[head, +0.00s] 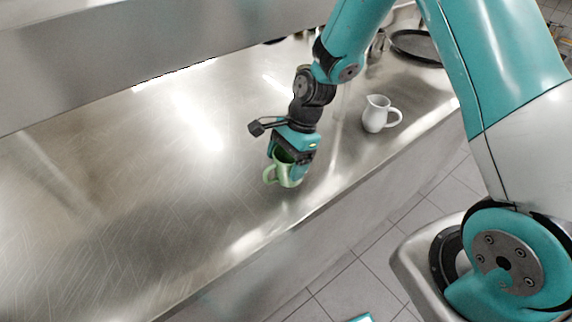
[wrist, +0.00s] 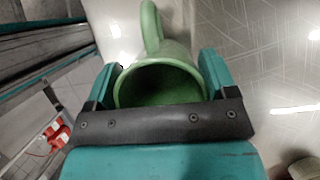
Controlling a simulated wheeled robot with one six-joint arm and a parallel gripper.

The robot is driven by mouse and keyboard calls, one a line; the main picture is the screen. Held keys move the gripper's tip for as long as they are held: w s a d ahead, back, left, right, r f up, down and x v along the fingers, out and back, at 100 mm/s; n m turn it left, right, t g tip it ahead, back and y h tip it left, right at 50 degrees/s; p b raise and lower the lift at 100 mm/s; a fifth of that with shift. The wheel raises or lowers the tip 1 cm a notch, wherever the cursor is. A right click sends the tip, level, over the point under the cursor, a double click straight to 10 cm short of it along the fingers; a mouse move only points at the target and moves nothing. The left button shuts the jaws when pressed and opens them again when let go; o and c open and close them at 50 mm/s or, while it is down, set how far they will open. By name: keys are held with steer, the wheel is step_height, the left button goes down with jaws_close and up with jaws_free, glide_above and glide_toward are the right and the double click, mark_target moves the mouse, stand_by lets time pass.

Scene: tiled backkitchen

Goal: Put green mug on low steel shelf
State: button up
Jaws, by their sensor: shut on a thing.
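The green mug (head: 285,174) is held by my gripper (head: 291,160) over the front part of the steel shelf (head: 120,215). In the wrist view the mug (wrist: 163,82) sits between the two fingers of my gripper (wrist: 160,92), with its open mouth facing the camera and its handle pointing away at the top. In the head view the handle points left. The fingers hide part of the mug's sides. I cannot tell whether its base touches the steel surface.
A white pitcher (head: 378,115) stands on the steel right of my gripper. A dark round pan (head: 417,46) lies farther back right. A steel ledge (head: 150,45) overhangs the back. The steel left of the mug is clear. The front edge drops to a tiled floor (head: 352,288).

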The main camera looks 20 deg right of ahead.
steer(key=shift+f, duration=1.25)
steer(key=shift+f, duration=0.1)
steer(key=o, duration=1)
